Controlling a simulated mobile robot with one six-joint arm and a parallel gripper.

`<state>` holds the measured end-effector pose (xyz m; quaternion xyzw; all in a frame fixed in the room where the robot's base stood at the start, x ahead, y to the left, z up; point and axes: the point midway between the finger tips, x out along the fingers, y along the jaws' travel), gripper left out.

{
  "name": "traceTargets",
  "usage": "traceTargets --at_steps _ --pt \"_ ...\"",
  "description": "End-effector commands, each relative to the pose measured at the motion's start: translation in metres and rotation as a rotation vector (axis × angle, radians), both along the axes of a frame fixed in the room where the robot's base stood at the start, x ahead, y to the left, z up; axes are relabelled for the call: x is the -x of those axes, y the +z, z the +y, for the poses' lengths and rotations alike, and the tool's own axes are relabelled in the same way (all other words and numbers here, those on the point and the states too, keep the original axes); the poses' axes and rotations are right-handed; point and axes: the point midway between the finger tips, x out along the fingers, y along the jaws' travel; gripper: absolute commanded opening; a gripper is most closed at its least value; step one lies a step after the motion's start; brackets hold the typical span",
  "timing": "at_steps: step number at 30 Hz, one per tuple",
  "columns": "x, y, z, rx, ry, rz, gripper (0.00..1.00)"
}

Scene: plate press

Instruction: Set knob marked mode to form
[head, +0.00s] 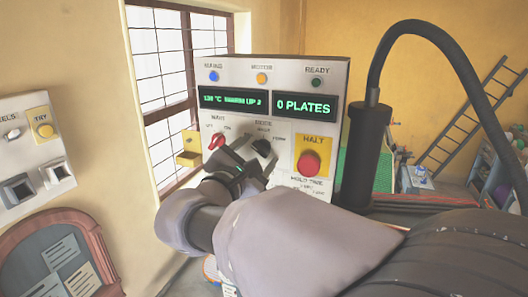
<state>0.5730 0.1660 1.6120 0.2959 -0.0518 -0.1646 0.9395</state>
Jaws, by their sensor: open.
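The mode knob (261,147) is a dark round knob on the white control panel (330,78), below a small label that seems to read MODE. Small words stand around it, and the one at its upper right seems to read FORM. My gripper (256,159) is open in front of the panel, its dark fingers close to the knob at its lower left. The fingers cover part of the knob. I cannot tell whether they touch it or which word the knob points to.
A red knob (216,141) sits left of the mode knob. A red HALT button (309,162) on a yellow plate sits to its right. Two dark displays (304,106) are above. A black post with a hose (362,150) stands at the panel's right edge.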

Motion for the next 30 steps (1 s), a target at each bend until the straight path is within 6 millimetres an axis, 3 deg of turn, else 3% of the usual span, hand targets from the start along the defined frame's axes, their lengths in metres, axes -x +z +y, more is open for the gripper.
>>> traceTargets --at_steps 5,12,15,23,30 --pt "0.0001 -0.0001 0.0000 0.000 0.000 0.000 0.63" --pt "0.0003 -0.0001 0.0000 -0.001 0.000 0.000 0.16" --pt "0.0004 -0.0001 0.0000 -0.001 -0.001 0.000 0.00" --pt "0.0004 -0.0028 0.0001 -0.039 -0.001 -0.013 0.00" --pt "0.0002 -0.0067 0.0005 -0.178 -0.001 -0.066 0.01"
